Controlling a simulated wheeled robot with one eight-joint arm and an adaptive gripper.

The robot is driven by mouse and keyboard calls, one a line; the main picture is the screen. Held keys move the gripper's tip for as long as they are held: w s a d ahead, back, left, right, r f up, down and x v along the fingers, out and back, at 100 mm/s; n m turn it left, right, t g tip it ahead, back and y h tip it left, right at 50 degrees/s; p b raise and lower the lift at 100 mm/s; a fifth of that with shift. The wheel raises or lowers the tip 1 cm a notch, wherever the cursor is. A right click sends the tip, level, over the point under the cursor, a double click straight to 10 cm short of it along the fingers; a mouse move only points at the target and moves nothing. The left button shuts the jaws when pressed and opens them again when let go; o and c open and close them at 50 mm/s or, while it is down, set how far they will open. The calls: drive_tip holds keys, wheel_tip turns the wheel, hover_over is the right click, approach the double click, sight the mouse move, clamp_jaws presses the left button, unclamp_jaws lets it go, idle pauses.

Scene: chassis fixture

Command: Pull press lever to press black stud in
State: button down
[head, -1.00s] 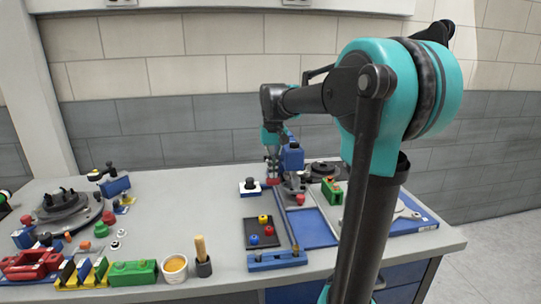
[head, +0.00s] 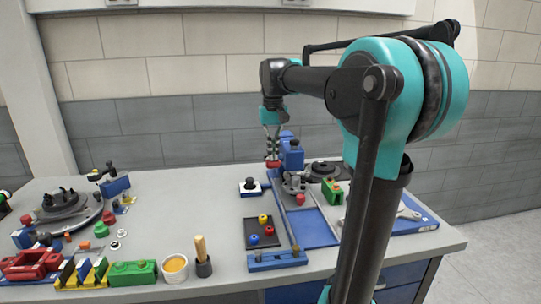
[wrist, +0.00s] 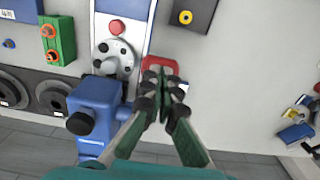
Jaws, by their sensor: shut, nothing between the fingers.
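The blue press (head: 291,152) stands upright at the back of the blue fixture board; it also shows in the wrist view (wrist: 97,108). A red handle-like piece (wrist: 160,63), which looks like the press lever's grip, lies just beyond my fingertips; it also shows in the head view (head: 272,165). My gripper (head: 272,150) points down at it, left of the press. In the wrist view my fingers (wrist: 163,92) are shut and empty; I cannot tell whether they touch the red piece. A grey round chassis part (wrist: 115,60) with several black studs sits beside the press. How deep the studs sit is unclear.
A white block with a black knob (head: 250,188) stands left of the press. A green block (head: 332,190) and dark discs (head: 322,169) are to its right. A black tray (head: 260,236) with coloured parts lies in front. The bench between tray and turntable (head: 62,213) is largely clear.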

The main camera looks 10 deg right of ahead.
drive_tip(key=shift+w+r, duration=0.15)
drive_tip(key=shift+r, duration=0.9)
drive_tip(key=shift+w+r, duration=0.2)
drive_tip(key=shift+r, duration=0.9)
drive_tip(key=shift+w+r, duration=0.15)
drive_tip(key=shift+r, duration=0.9)
drive_tip(key=shift+s, duration=0.1)
